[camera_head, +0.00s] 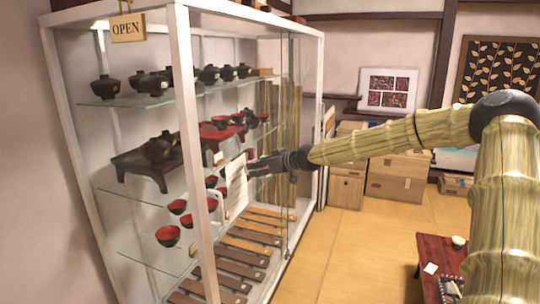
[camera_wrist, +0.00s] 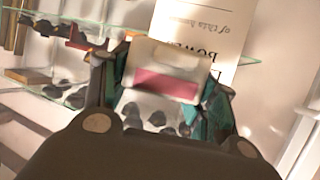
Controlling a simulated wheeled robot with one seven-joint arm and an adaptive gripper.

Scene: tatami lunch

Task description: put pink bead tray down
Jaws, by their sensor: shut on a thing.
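My gripper (camera_wrist: 160,92) is shut on the pink bead tray (camera_wrist: 165,85), a small pale, see-through piece with a pink band, held between the two dark, teal-padded fingers in the wrist view. Single beads cannot be made out. In the head view my gripper (camera_head: 256,168) reaches left to the display cabinet, at about middle-shelf height, beside a white card (camera_head: 236,184). The tray is too small there to tell clearly. I cannot tell whether it touches a shelf.
The white-framed cabinet (camera_head: 188,110) has glass shelves with dark lidded bowls (camera_head: 107,87), a dark low stand (camera_head: 145,168) and red bowls (camera_head: 168,235). A printed card (camera_wrist: 200,35) stands close beyond the tray. A red table (camera_head: 432,258) is at lower right; tatami between is clear.

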